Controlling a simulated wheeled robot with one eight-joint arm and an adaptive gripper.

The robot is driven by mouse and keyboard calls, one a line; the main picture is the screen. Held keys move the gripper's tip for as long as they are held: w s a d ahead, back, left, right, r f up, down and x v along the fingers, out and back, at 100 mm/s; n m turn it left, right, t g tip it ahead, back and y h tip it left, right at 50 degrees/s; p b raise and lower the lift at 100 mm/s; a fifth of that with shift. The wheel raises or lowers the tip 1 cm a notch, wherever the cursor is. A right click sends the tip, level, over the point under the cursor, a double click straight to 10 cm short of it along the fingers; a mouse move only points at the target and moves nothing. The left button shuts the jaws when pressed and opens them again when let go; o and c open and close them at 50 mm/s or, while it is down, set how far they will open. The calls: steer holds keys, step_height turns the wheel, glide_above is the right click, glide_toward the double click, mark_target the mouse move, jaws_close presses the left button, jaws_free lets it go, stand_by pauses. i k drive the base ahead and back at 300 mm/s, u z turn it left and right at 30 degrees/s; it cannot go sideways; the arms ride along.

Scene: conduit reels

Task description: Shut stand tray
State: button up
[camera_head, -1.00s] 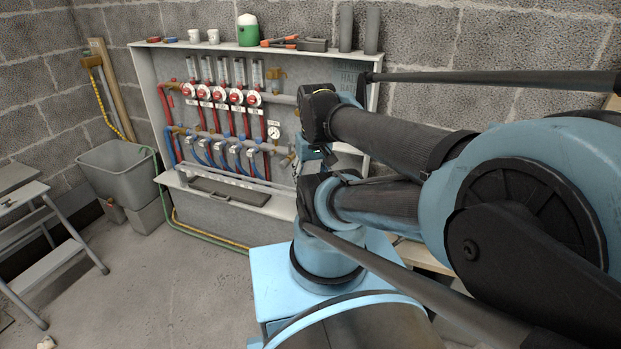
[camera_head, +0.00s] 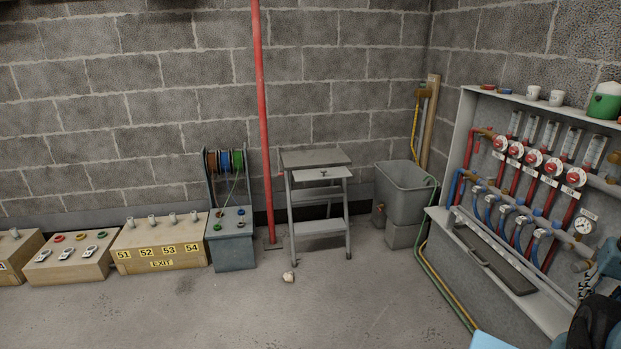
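The grey metal stand (camera_head: 345,226) stands on the floor against the back wall, near the middle of the head view. Its tray (camera_head: 308,175) sticks out at the front below the flat top (camera_head: 315,157). A small dark knob or handle (camera_head: 323,175) shows on the tray. Nothing is seen touching the stand or the tray. Part of my arm shows at the lower right edge, far from the stand. My gripper cannot be made out.
A grey tub (camera_head: 403,188) stands right of the stand, then the manifold cabinet (camera_head: 490,268). A red pipe (camera_head: 262,120) and a cable-reel rack (camera_head: 232,240) stand left, beside wooden boxes (camera_head: 160,246). A small pale lump (camera_head: 288,277) lies on otherwise open floor.

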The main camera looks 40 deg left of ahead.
mark_target(300, 176)
steer(key=u, duration=1.7)
